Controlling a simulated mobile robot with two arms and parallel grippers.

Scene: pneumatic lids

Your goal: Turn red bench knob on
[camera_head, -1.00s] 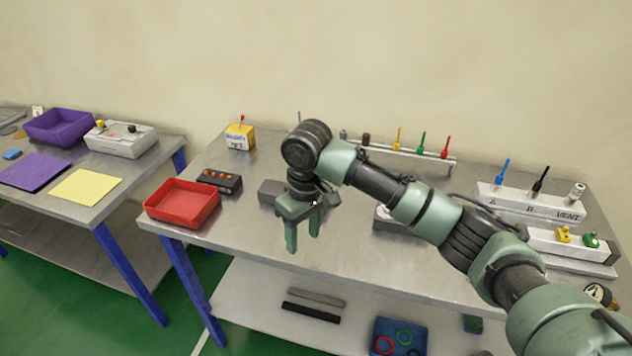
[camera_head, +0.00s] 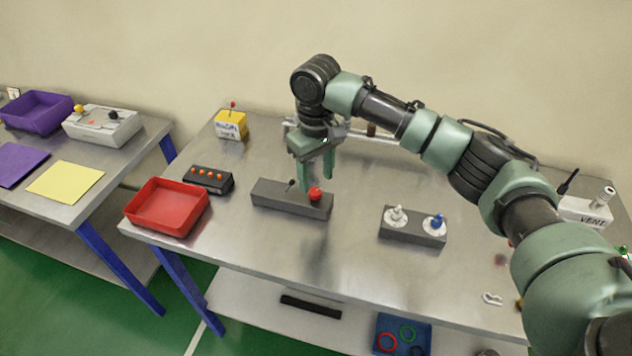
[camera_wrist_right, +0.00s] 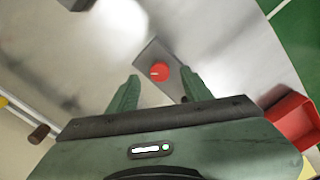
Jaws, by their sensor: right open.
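The red bench knob (camera_head: 315,194) sits on the right end of a grey block (camera_head: 275,197) on the middle bench. A small black lever stands beside it on the same block. My right gripper (camera_head: 318,187) is open and points down, over or just behind the knob in the head view. In the right wrist view the red knob (camera_wrist_right: 159,72) shows between and beyond the two open fingertips, with a light mark on its top. I cannot tell the exact gap; no contact shows. My left gripper is not in view.
A red tray (camera_head: 168,207) and a black box with orange buttons (camera_head: 208,179) stand to the left. A grey block with a white and a blue knob (camera_head: 412,226) stands to the right. A yellow box (camera_head: 231,124) stands behind. The bench front is clear.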

